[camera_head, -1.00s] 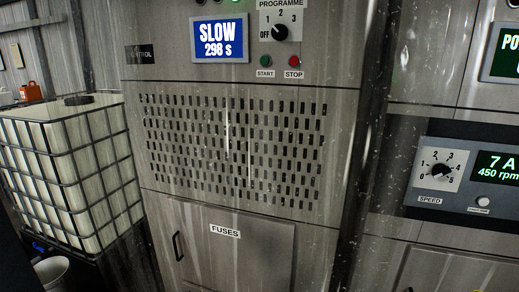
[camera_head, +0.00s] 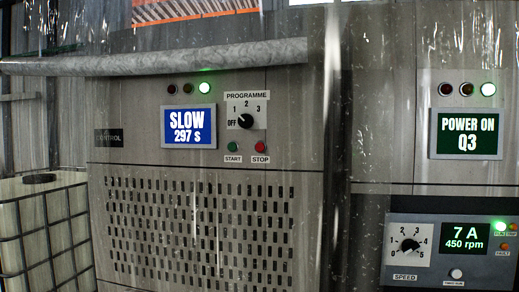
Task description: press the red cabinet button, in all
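The red button (camera_head: 260,147) sits on the grey control cabinet (camera_head: 140,125), above a label reading STOP. A green button (camera_head: 232,147) labelled START is just left of it. Above them is the PROGRAMME knob (camera_head: 245,121), with marks OFF, 1, 2 and 3. The blue display (camera_head: 189,126) to the left reads SLOW 297 S. Above the display are three lamps, and the green one (camera_head: 204,88) is lit. Neither of my grippers is in view.
On the right, a green display (camera_head: 466,134) reads POWER ON Q3, above a speed panel (camera_head: 409,246) showing 7 A, 450 rpm. A caged white tank (camera_head: 45,230) stands at the lower left. A horizontal pipe (camera_head: 160,60) crosses above the control panel.

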